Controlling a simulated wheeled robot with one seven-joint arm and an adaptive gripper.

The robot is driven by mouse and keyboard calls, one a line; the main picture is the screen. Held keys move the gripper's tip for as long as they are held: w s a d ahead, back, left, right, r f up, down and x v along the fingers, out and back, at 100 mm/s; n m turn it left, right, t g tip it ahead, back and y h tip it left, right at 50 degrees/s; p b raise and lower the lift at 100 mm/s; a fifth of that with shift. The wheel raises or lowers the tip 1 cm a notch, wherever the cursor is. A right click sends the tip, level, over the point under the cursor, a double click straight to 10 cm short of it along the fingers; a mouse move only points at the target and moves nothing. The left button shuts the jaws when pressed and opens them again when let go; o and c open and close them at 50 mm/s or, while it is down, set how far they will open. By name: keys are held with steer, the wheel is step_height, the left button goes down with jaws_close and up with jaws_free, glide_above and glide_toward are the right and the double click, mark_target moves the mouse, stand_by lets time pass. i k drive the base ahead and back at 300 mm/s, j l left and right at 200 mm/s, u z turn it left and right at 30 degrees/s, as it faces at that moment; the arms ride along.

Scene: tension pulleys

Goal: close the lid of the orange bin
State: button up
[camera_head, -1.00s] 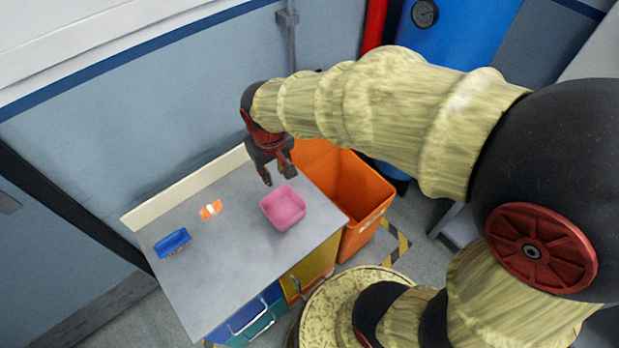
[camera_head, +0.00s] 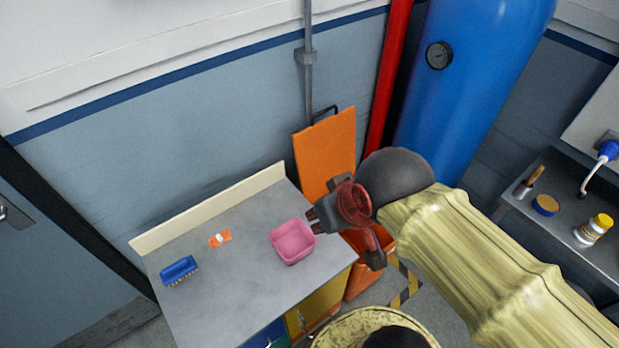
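The orange bin (camera_head: 359,283) stands on the floor at the right end of the counter. Its orange lid (camera_head: 325,152) is open and stands upright against the wall behind it, with a dark handle at its top edge. My gripper (camera_head: 343,240) is over the bin, in front of and below the lid. Its two fingers are spread apart, one toward the pink bowl and one over the bin, with nothing between them. My gripper and wrist hide most of the bin's opening and the lid's lower right part.
A pink bowl (camera_head: 293,242), an orange and white item (camera_head: 220,239) and a blue brush (camera_head: 179,270) lie on the grey counter (camera_head: 223,299). A red pipe (camera_head: 390,85) and a blue tank (camera_head: 469,75) stand behind on the right.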

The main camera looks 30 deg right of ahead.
mark_target(324, 150)
steer(key=i+l, duration=0.1)
steer(key=l, duration=0.35)
steer(key=i+l, duration=0.1)
steer(key=l, duration=0.4)
steer(key=i+l, duration=0.1)
steer(key=l, duration=0.35)
